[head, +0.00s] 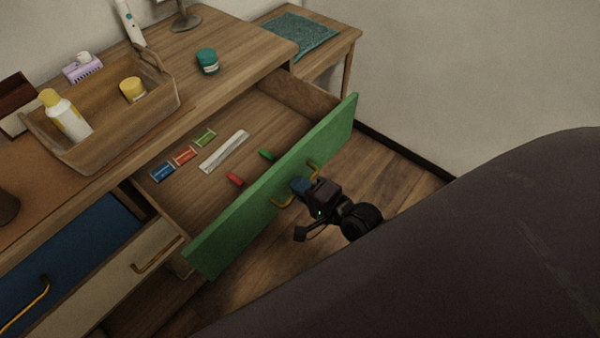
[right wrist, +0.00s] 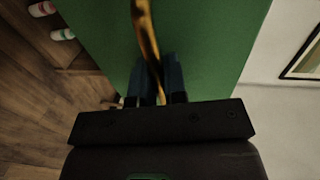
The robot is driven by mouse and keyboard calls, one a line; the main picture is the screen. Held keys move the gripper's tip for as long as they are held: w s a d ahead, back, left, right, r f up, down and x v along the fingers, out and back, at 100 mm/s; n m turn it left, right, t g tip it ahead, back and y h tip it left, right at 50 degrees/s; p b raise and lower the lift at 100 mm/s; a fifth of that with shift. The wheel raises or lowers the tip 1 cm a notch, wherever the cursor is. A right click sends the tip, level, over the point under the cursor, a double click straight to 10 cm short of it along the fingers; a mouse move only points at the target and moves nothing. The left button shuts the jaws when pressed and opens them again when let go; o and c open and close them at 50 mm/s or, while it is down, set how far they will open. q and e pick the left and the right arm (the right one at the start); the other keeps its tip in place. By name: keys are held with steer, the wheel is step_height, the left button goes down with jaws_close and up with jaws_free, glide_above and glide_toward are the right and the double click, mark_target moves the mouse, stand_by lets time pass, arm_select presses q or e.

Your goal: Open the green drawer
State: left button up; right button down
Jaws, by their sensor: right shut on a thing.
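The green drawer (head: 225,236) is pulled well out of the wooden desk, and its inside shows. Its brass handle (head: 283,203) is on the outer face of the green front; the handle also shows in the right wrist view (right wrist: 145,40). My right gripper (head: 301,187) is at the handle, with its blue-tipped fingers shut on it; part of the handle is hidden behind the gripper. In the right wrist view the fingers (right wrist: 159,82) stand on either side of the brass bar, close to the green face. My left gripper is not in view.
In the drawer lie small packets (head: 184,155), a pale ruler-like strip (head: 224,151), a red block (head: 235,179) and a green block (head: 267,155). A wooden tray (head: 150,112) with bottles stands on the desktop. A blue drawer (head: 70,245) and a cream drawer (head: 135,262) are at left. A wall is at right.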

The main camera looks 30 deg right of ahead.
steer(key=c, duration=1.2)
jaws_free()
steer(key=shift+p+v, duration=0.4)
steer(key=shift+v, duration=4.95)
steer(key=shift+s+d+f+n+g+h+p, duration=0.55)
steer(key=shift+s+n+h, duration=0.4)
steer(key=shift+n, duration=1.6)
steer(key=shift+s+d+f+n+g+h+p, duration=0.5)
steer(key=shift+s+n+h, duration=0.45)
steer(key=shift+n, duration=1.55)
steer(key=shift+s+d+f+n+g+h+p, duration=0.35)
steer(key=shift+s+f+n+g+h, duration=0.4)
steer(key=shift+n, duration=1.8)
